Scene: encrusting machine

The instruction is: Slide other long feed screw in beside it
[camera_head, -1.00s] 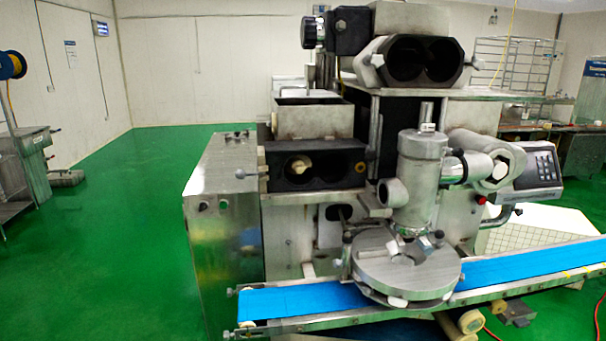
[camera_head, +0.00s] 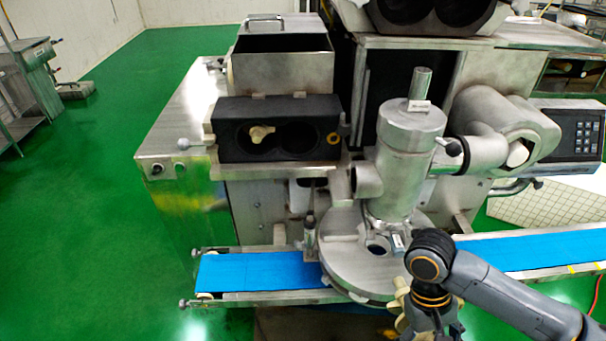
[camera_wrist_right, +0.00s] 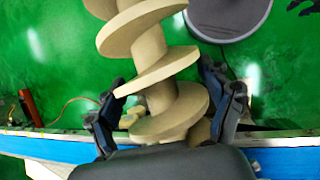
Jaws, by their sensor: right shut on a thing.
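The dark feed block (camera_head: 232,118) on the machine has two round bores side by side. A tan feed screw end (camera_head: 261,133) shows in the left bore; the right bore (camera_head: 297,138) looks dark and empty. My right gripper (camera_wrist_right: 165,75) is shut on the other long feed screw (camera_wrist_right: 150,48), a tan spiral that runs up out of the wrist view between its fingers. In the head view parts of this tan screw (camera_head: 402,303) show at the bottom, partly hidden by my right arm, well below and right of the bores. My left gripper is not in view.
A blue conveyor belt (camera_head: 250,271) crosses in front of the machine. A round plate (camera_head: 340,245) and upright metal cylinder (camera_head: 405,150) stand right of the feed block. An open hopper (camera_head: 282,65) sits above the block. The green floor at left (camera_head: 80,200) is clear.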

